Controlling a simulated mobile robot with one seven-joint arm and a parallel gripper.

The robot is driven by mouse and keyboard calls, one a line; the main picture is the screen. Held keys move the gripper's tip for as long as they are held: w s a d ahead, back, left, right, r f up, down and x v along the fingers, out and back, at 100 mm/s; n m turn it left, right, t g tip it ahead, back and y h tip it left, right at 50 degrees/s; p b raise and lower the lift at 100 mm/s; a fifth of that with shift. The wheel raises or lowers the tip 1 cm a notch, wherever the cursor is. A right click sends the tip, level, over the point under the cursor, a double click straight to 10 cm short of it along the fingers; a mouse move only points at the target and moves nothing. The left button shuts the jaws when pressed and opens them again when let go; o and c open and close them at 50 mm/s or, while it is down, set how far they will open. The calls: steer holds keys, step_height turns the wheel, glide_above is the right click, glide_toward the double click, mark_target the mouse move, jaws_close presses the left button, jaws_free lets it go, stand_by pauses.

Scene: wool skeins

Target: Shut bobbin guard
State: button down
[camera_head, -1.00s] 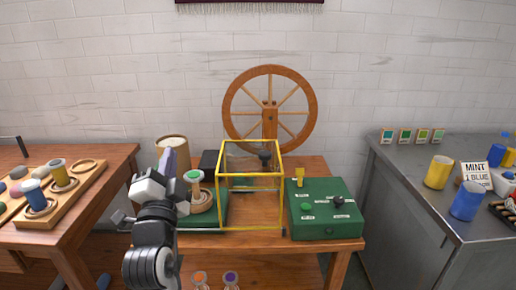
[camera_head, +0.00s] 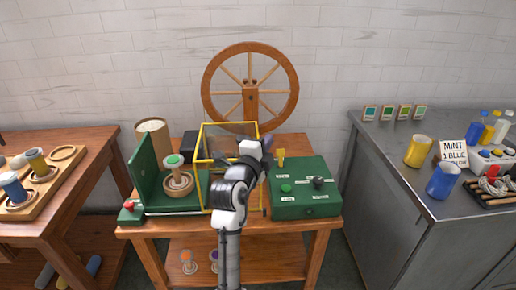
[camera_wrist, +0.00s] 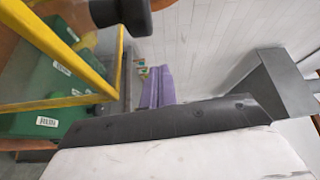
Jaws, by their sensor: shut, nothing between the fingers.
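The bobbin guard (camera_head: 200,186) is a clear box with a yellow frame. It stands on the wooden table, to the right of a green-topped bobbin (camera_head: 178,178) on its green base, and does not cover that bobbin. In the wrist view its yellow frame (camera_wrist: 62,50) and clear panel fill the upper left. My gripper (camera_head: 267,143) is shut and empty at the guard's right side, near the green control box. Its purple fingers (camera_wrist: 158,87) show close together in the wrist view. My arm hides the guard's lower right part; contact cannot be told.
The green control box (camera_head: 312,205) with knobs stands to the right. A green upright panel (camera_head: 147,165) and a small red button (camera_head: 129,205) are at the left. The spinning wheel (camera_head: 213,83) stands behind. A grey bench (camera_head: 385,165) is at the right, beyond a gap.

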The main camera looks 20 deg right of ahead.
steer(key=a, duration=0.1)
steer(key=w+a, duration=0.1)
steer(key=a, duration=0.1)
steer(key=shift+w+a+f+p, duration=0.15)
steer(key=shift+w+a+p, duration=0.1)
steer(key=shift+p, duration=0.1)
steer(key=shift+a+f, duration=0.1)
steer(key=shift+a, duration=0.05)
steer(key=shift+a, duration=0.1)
steer(key=shift+w+a+f+b, duration=0.1)
steer(key=shift+w+a+b, duration=0.05)
steer(key=shift+a+b, duration=0.2)
steer(key=w+a+b, duration=0.2)
steer(key=a+b, duration=0.3)
steer(key=a, duration=0.3)
steer(key=w+a+b, duration=0.2)
steer(key=a+b, duration=0.4)
steer(key=a, duration=0.2)
steer(key=shift+w+a, duration=0.25)
steer(key=shift+w, duration=0.1)
steer(key=shift+a, duration=0.1)
